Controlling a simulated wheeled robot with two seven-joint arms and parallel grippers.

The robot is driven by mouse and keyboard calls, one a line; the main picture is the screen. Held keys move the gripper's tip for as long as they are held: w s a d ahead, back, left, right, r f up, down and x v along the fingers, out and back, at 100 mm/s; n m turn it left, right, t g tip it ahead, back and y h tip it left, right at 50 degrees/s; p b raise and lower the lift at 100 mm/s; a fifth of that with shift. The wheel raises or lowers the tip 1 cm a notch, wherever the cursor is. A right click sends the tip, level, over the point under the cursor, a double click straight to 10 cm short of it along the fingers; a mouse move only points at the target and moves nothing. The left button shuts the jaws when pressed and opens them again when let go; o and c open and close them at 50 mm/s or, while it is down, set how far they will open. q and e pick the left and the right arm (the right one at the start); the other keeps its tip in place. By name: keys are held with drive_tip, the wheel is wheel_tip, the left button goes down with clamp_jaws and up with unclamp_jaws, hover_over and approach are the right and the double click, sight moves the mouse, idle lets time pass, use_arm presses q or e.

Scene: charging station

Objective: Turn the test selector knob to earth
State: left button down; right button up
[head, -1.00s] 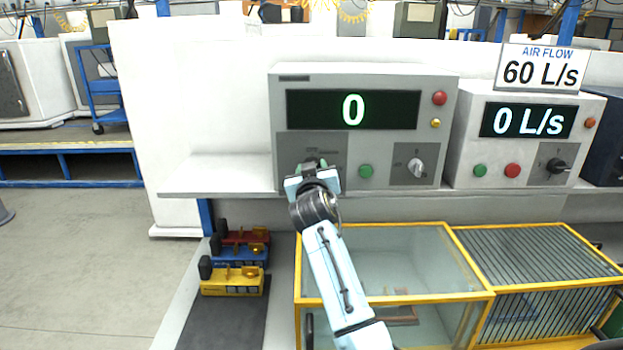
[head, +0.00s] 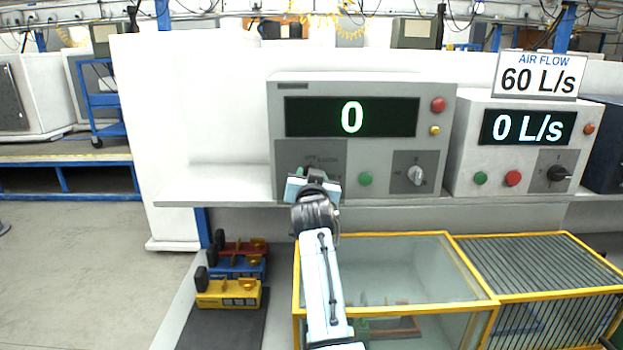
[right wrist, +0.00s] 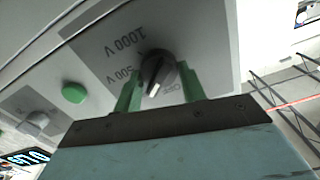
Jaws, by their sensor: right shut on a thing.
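The test selector knob (right wrist: 157,68) is dark and round with a pale pointer mark, on a grey panel of the tester (head: 366,81). The pale mark faces the gripper side. My right gripper (right wrist: 160,80) has its green fingers on either side of the knob and is shut on it. My left gripper is not in view.
A green button (head: 365,179) and another knob (head: 415,174) sit to the right on the same tester. An air flow unit (head: 467,150) stands beside it. Below are a yellow-framed glass box (head: 398,236) and several coloured devices (head: 228,293).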

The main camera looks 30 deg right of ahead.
drive_tip(key=o, duration=1)
drive_tip(key=v, duration=1.2)
drive_tip(key=shift+b, duration=0.4)
